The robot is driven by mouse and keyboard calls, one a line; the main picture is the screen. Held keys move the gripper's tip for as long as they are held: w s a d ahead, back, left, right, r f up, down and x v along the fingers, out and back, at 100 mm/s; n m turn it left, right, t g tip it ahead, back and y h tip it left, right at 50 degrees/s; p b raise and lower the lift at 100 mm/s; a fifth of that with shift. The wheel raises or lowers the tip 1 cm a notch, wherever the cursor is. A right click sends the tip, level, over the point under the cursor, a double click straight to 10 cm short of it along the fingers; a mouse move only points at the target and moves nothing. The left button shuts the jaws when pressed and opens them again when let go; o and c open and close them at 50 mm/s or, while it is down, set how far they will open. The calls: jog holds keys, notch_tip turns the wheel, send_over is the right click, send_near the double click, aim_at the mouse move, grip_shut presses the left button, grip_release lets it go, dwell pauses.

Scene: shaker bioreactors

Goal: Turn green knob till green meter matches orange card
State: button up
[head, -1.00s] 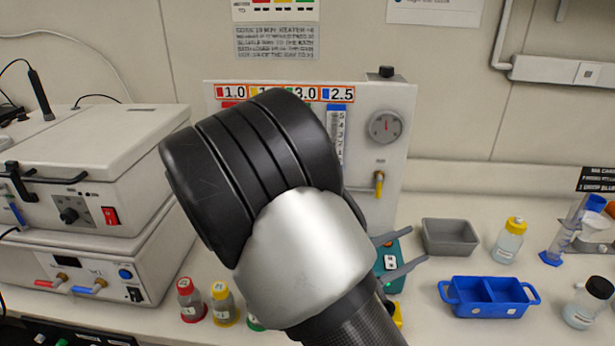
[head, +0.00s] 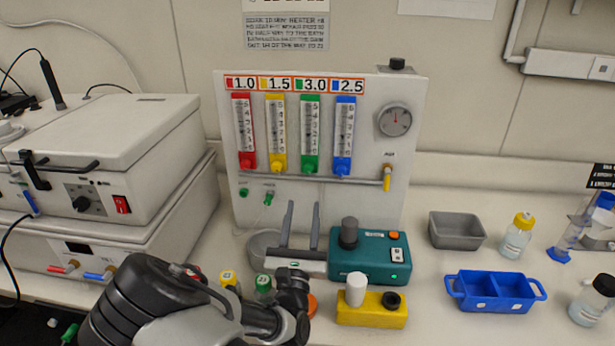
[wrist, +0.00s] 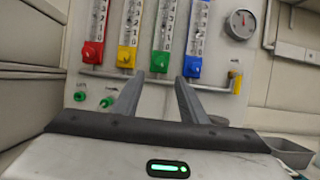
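The green meter (head: 310,125) is the third of the upright tubes on the white panel (head: 405,180), with the green knob (head: 308,166) at its foot. The wrist view also shows the green knob (wrist: 160,62). The orange-edged card (head: 296,85) above reads 1.0 red, 1.5 yellow, 3.0 green and 2.5 blue. The float level in the green meter is too small to read. My gripper (head: 303,208) is open and empty, pointing up at the panel below the meters. In the wrist view its fingers (wrist: 158,85) stand apart below the green knob, not touching it.
Red (head: 247,160), yellow (head: 278,166) and blue (head: 342,168) knobs flank the green one. A pipe with a yellow valve (head: 387,178) runs beneath. A teal device (head: 370,260) and yellow block (head: 371,309) stand on the bench right of my gripper.

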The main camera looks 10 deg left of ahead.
aim_at(308, 173)
jog(key=p+x, duration=0.1)
jog(key=x, duration=0.9)
jog(key=shift+w+r, duration=0.1)
jog(key=shift+r, duration=0.05)
grip_shut()
